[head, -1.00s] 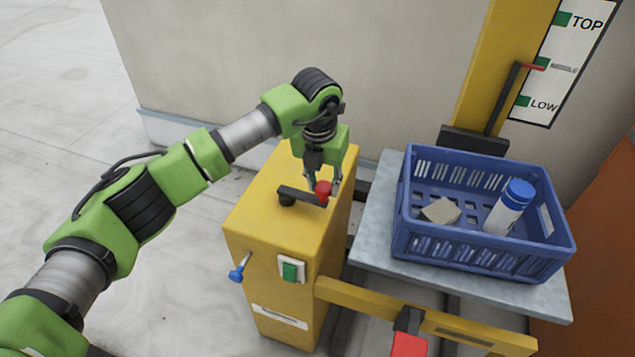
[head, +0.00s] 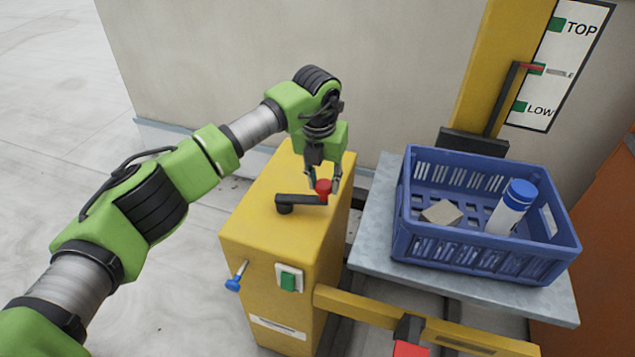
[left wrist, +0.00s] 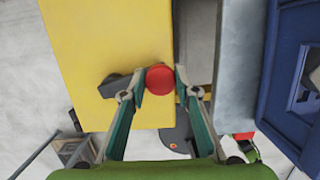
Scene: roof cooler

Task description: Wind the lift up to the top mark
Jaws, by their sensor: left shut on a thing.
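The yellow winch box (head: 255,215) has a black crank (head: 300,199) on its top with a red knob (head: 323,187). My left gripper (head: 323,185) is shut on the red knob, which shows between its two fingers in the left wrist view (left wrist: 160,79). The lift platform (head: 365,235) is a grey plate bearing a blue crate (head: 480,255). The scale board (head: 560,65) has green marks for TOP, a middle one and LOW. The red pointer (head: 530,66) is level with the middle mark. My right gripper is not in view.
The crate holds a white bottle with a blue cap (head: 512,207) and a small beige block (head: 441,213). A green button (head: 289,279) and a blue-tipped lever (head: 235,280) are on the box's front. A yellow bar (head: 370,305) with a red part crosses in front of the platform.

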